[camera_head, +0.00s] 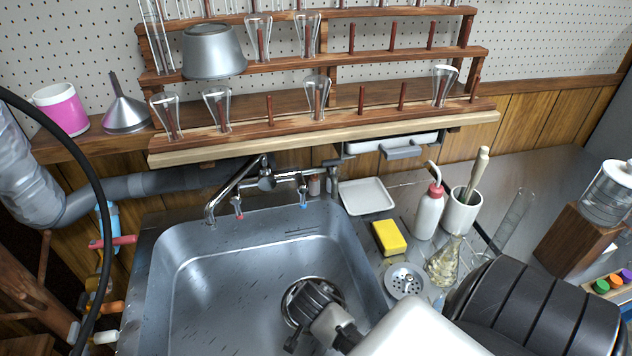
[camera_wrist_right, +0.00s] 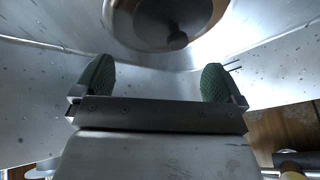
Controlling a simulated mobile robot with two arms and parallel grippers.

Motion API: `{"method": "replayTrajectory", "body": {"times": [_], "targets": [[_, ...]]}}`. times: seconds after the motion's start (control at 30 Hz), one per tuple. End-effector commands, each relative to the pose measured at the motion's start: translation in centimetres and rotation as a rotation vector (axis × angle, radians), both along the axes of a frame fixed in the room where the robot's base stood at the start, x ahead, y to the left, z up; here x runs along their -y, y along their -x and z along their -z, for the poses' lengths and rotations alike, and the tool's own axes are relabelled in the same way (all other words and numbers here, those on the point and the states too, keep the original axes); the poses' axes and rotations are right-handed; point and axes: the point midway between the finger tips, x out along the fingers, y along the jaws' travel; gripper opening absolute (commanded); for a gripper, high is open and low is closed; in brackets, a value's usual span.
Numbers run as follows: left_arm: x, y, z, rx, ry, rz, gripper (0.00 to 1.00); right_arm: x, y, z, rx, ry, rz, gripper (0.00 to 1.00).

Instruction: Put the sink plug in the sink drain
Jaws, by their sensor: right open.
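The sink drain (camera_wrist_right: 212,22) shows at the top of the right wrist view as a round metal rim with a brownish inside. A dark knob on a stem (camera_wrist_right: 177,39) stands within it; it looks like the sink plug's knob, but I cannot tell how the plug is seated. My right gripper (camera_wrist_right: 157,82) is open, its two green pads wide apart with nothing between them, and the knob lies beyond the fingertips. In the head view my right gripper (camera_head: 302,315) is over the drain (camera_head: 293,289) and hides much of it. My left gripper is not in view.
The steel sink basin (camera_head: 210,290) is otherwise empty. A perforated round strainer (camera_head: 406,281), a yellow sponge (camera_head: 389,238), a flask (camera_head: 445,265) and a wash bottle (camera_head: 429,212) stand right of it. The faucet (camera_head: 232,192) is behind, below a wooden glassware rack (camera_head: 330,125).

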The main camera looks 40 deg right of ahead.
Motion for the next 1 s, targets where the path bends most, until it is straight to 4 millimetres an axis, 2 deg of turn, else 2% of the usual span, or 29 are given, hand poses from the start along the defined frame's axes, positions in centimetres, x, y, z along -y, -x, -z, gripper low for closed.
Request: {"method": "replayTrajectory", "body": {"times": [0.03, 0.1, 0.37, 1.0], "targets": [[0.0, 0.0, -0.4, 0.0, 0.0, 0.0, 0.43, -0.5, 0.4, -1.3, 0.003, -0.003, 0.002, 1.0], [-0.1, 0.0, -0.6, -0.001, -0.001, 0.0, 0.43, -1.2, 0.8, -2.6, 0.005, -0.003, 0.001, 1.0], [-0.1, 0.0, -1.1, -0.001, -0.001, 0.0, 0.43, -2.6, 1.8, -5.6, 0.006, 0.0, 0.001, 1.0], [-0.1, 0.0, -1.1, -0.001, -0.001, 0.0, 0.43, -2.7, 1.9, -6.1, 0.006, 0.002, 0.0, 1.0]]}}
